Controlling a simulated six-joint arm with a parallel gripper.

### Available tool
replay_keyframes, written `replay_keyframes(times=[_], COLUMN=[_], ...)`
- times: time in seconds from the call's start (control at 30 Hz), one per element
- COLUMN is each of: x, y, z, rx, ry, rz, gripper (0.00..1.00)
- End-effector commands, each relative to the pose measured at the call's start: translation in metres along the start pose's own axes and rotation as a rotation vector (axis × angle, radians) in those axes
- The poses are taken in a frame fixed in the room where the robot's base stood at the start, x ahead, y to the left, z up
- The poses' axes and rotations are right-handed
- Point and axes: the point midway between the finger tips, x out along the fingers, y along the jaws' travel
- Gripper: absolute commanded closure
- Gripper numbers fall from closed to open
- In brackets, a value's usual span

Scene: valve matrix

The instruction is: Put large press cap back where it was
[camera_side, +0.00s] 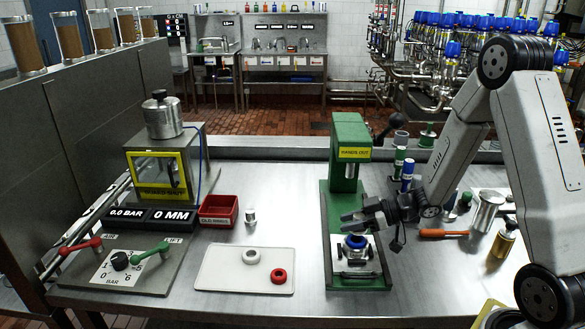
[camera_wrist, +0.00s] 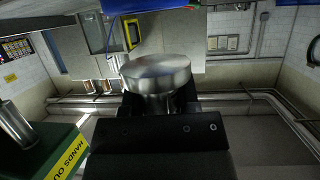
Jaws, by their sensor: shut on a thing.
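My gripper (camera_side: 358,216) is in front of the green press (camera_side: 349,140), above its base, with its fingers pointing left. It is shut on the large press cap (camera_wrist: 157,75), a shiny steel piece with a wide round head and a narrower body, seen in the wrist view. In the side view the cap is hard to tell apart from the fingers. Below the gripper, a metal fixture with a blue ring (camera_side: 356,241) sits on the press base (camera_side: 360,282). A small steel cap-like piece (camera_side: 250,216) stands on the table to the left, apart from the gripper.
A white tray (camera_side: 232,281) with a white ring (camera_side: 251,256) and a red ring (camera_side: 278,276) lies left of the press. A red bin (camera_side: 218,211) stands behind it. Bottles, a steel cup (camera_side: 487,211) and an orange-handled tool (camera_side: 443,233) crowd the right side.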

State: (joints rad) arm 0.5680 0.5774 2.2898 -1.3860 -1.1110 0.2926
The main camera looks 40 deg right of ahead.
Motion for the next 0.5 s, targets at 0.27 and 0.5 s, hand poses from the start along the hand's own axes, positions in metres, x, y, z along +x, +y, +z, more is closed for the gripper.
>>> replay_keyframes(times=[0.27,0.5], x=[0.009,0.010], y=[0.000,0.000], z=[0.021,0.024], rx=[0.001,-0.001], ry=[0.000,0.001], rz=[0.000,0.001], gripper=[1.00,1.00])
